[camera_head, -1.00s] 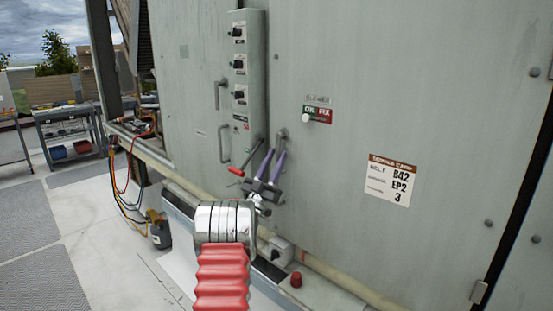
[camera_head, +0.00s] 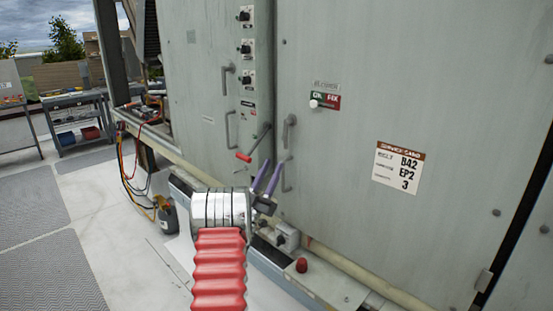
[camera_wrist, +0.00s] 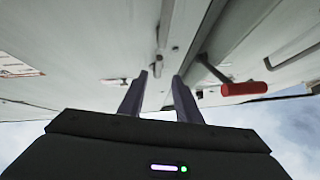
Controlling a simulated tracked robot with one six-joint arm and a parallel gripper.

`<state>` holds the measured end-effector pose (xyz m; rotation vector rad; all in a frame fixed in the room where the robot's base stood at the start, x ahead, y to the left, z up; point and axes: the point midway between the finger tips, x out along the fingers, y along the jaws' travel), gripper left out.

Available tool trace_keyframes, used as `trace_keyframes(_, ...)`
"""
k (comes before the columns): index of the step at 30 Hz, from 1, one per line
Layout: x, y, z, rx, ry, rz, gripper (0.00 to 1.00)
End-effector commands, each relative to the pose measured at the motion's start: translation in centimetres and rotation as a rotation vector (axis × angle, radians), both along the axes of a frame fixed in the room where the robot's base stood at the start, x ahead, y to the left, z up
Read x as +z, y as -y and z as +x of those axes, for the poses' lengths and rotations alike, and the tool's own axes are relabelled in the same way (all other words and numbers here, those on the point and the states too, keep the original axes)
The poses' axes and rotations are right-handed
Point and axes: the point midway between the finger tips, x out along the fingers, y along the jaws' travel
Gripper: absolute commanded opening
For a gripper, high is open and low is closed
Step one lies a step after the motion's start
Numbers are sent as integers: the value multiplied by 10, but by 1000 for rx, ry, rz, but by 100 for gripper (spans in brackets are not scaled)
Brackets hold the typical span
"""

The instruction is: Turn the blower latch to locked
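A grey door under a small "BLOWER" label has a grey upright handle (camera_head: 289,131) along its left edge; I cannot tell for sure that this is the latch. A white knob (camera_head: 314,104) sits on a green and red plate (camera_head: 328,99) to its right. My gripper (camera_head: 277,161) is below the handle, its two purple fingers apart and empty, pointing up toward the door. In the wrist view my gripper (camera_wrist: 160,75) also shows open, with a grey handle (camera_wrist: 165,35) beyond the fingertips, not between them.
A lever with a red grip (camera_head: 244,156) juts out close to the left of my fingers; it also shows in the wrist view (camera_wrist: 245,88). A grey box (camera_head: 286,237) and a red knob (camera_head: 301,265) are on the ledge below. A cart (camera_head: 76,122) stands far left.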

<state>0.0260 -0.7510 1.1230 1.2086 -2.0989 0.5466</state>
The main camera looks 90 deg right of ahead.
Motion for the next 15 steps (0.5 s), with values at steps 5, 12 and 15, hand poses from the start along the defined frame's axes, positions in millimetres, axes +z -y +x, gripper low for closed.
trace_keyframes(5, -20, -17, 11, 1, -1, 3, 31)
trace_keyframes(12, -31, -26, 16, 1, -1, 2, 31)
trace_keyframes(15, -31, -26, 16, 1, -1, 0, 31)
